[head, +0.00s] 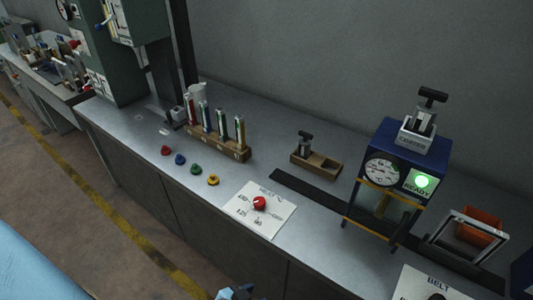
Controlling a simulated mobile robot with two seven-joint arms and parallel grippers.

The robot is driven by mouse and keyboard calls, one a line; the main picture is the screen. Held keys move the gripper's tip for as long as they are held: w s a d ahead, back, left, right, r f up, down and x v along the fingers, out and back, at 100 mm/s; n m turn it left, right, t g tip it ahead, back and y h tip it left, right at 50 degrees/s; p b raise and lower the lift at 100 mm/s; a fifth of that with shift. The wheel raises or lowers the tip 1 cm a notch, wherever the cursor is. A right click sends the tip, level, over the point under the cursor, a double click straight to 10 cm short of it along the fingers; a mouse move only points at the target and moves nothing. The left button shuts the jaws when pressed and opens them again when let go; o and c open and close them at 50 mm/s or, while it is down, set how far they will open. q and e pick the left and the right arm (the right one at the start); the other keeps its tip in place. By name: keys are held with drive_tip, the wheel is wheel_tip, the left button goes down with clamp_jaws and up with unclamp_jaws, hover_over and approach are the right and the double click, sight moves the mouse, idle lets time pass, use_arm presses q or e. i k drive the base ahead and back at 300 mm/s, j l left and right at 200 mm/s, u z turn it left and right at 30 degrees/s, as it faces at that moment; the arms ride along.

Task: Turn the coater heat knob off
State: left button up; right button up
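The heat knob (260,203) is a round red knob on a white plate lettered HEAT °C, lying on the grey bench. Small marks ring the knob; they are too small to read surely, and I cannot tell which one it points at. The blue coater (400,150) stands on the bench to the right, with a round dial (382,172) and a lit green READY lamp (422,181). Neither gripper can be made out. A small blue and grey part shows at the bottom edge below the plate, apart from the knob; it seems to be mine.
Red, blue, green and yellow knobs (196,168) lie left of the plate, before a wooden rack (222,145) of tubes. A wooden block (316,164) and a dark belt (315,194) lie behind it. A BELT plate (425,286) is at lower right. The bench around the heat plate is clear.

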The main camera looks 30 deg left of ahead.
sight(259, 202)
drive_tip(key=u, duration=1)
